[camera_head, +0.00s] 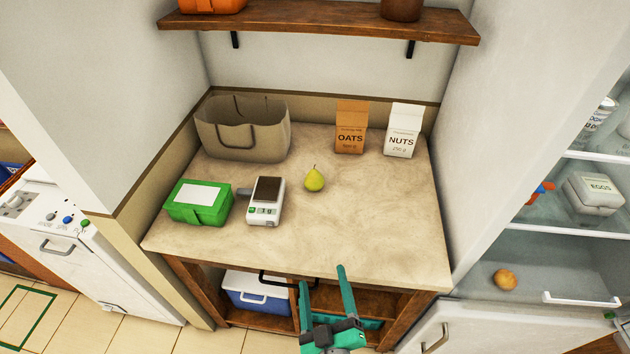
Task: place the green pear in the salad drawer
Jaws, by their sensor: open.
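The green pear (314,181) stands upright on the beige countertop, right of a kitchen scale and near the middle. My gripper (322,275) is at the front edge of the counter, low in the picture. Its two teal fingers are spread apart with nothing between them, and it is well short of the pear. At the right, the open fridge has a low compartment with a white front handle (580,299), which looks like the salad drawer. A round orange-brown fruit (505,280) shows there. I cannot tell how far the drawer is pulled out.
A scale (265,201), green box (199,204), beige bag (243,140), oats (350,127) and nuts (403,131) stand on the counter. The counter's right front is clear. A wall separates counter and fridge. An egg carton (594,193) sits on a fridge shelf.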

